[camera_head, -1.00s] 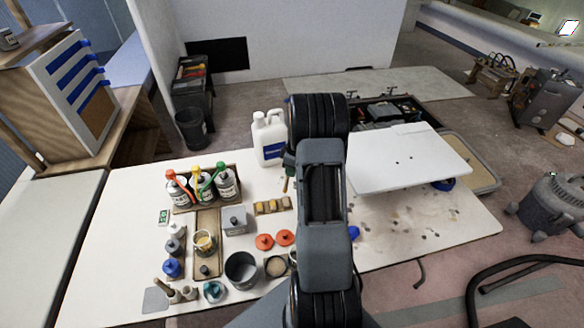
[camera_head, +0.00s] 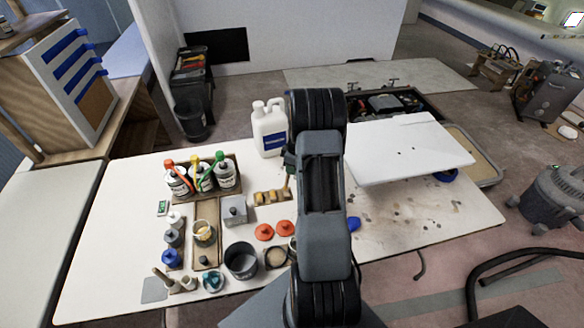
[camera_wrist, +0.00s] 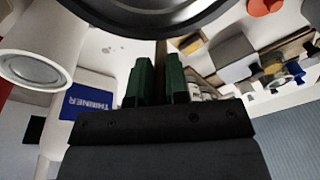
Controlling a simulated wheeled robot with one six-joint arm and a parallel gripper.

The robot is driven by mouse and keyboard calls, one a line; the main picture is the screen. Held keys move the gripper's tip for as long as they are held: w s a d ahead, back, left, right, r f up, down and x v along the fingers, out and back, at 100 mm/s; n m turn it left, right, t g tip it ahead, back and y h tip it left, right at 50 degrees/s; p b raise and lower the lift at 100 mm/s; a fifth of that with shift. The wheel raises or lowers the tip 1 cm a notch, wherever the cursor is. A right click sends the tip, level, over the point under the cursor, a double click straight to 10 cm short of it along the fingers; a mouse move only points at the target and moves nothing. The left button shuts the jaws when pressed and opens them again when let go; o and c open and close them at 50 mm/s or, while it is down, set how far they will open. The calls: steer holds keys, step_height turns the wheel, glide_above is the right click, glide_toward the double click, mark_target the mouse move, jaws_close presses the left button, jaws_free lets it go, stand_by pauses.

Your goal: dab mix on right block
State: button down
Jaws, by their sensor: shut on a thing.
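Several small wooden blocks stand in a row on the white table, and the right block (camera_head: 286,194) is at its right end, partly hidden by the stick. My gripper (camera_head: 289,162) is mostly hidden behind my arm. In the wrist view its green fingers (camera_wrist: 159,78) are shut on a thin brown stick (camera_wrist: 160,52). The stick (camera_head: 287,182) hangs down with its lower end at or just above the right block; I cannot tell whether they touch. A cup with yellow mix (camera_head: 204,233) stands in a wooden tray to the left.
A white thinner jug (camera_head: 269,130) stands behind the blocks. Bottles with red, yellow and green tops (camera_head: 202,178) stand in a crate at left. Red lids (camera_head: 264,232) and a dark pot (camera_head: 241,260) lie in front. A white panel (camera_head: 405,150) fills the right.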

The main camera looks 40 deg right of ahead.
steer(key=shift+f+b, duration=0.65)
steer(key=shift+b, duration=0.2)
stand_by(2.3)
steer(key=shift+r, duration=0.15)
